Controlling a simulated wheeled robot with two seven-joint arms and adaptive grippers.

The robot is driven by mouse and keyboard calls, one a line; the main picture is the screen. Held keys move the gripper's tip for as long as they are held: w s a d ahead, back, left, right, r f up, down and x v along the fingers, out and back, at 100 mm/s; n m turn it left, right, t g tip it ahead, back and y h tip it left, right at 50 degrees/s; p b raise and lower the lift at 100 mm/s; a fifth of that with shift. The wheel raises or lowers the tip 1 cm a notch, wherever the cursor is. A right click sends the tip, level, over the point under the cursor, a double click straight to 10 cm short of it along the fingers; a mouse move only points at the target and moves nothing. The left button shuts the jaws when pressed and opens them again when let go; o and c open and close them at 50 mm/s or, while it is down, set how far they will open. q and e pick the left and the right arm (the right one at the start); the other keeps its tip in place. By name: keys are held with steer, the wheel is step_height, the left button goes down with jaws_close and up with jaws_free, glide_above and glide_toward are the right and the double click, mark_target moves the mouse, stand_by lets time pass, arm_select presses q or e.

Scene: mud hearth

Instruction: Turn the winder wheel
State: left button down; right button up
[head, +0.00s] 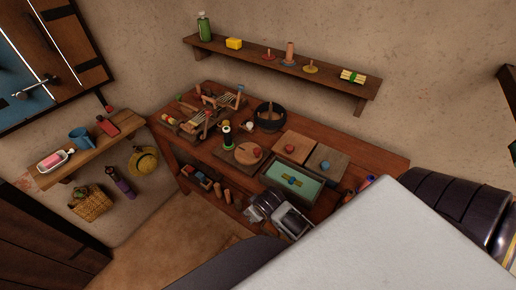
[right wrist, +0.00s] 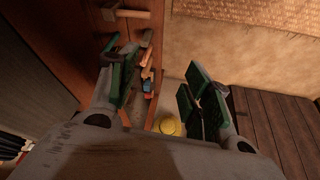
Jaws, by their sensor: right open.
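The wooden disc with a red knob (head: 248,154), which looks like the winder wheel, lies on the wooden bench near the middle of the head view. A dark spool (head: 227,137) stands just left of it. My right gripper (head: 272,210) is at the bench's front edge, in front of the green-lined tray and apart from the disc. In the right wrist view its two green-padded fingers (right wrist: 160,92) are spread with nothing held between them. The disc cannot be made out in the right wrist view. My left gripper is not in view.
The green-lined tray (head: 296,184), wooden boards (head: 292,147) and a dark bowl (head: 270,117) crowd the bench (head: 373,150). A wooden rack (head: 205,112) stands at its left end. A wall shelf (head: 285,74) hangs behind. Open floor (head: 165,240) lies front left.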

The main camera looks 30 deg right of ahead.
steer(key=w+a+r+n+t+y, duration=0.1)
steer(key=w+r+t, duration=0.5)
steer(key=w+r, duration=0.55)
steer(key=w+a+r+t, duration=0.2)
steer(key=w+r+t, duration=0.55)
steer(key=r, duration=0.75)
steer(key=w+a+r+n+y, duration=0.3)
steer(key=a+r+n+y, duration=0.45)
steer(key=r, duration=0.25)
steer(key=s+a+r+n+g+y, duration=0.1)
steer(key=s+a+n+g+y, duration=0.3)
steer(key=a+n+g+y, duration=0.6)
steer(key=s+d+f+n+g+h, duration=0.1)
steer(key=d+f+n+g+h, duration=0.4)
steer(key=d+f+g+h, duration=0.5)
steer(key=d+f+m+t+h, duration=0.2)
steer(key=d+m+h, duration=0.3)
steer(key=d, duration=1.8)
steer(key=h, duration=0.3)
steer(key=shift+w, duration=0.25)
